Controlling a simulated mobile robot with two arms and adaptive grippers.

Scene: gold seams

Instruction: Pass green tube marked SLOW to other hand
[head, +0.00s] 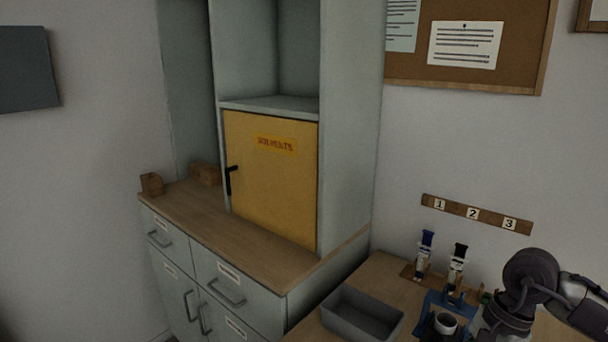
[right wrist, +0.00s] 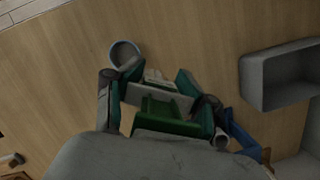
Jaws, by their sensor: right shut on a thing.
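My right arm comes in from the right in the head view, and the arm hides most of its gripper there. In the right wrist view the right gripper (right wrist: 160,88) is shut on the green tube (right wrist: 172,126), which shows as a dark green body with a pale part between the teal-padded fingers. No SLOW marking can be read on it. A small bit of green also shows beside the arm in the head view. My left gripper is not in view.
A grey tray (head: 362,313) stands on the wooden table, left of a pale cup (head: 445,323) and a blue holder (head: 463,299). Blue-capped (head: 425,252) and black-capped (head: 457,266) tubes stand behind, below a 1-2-3 strip (head: 474,213). A yellow solvents cabinet (head: 270,185) is at left.

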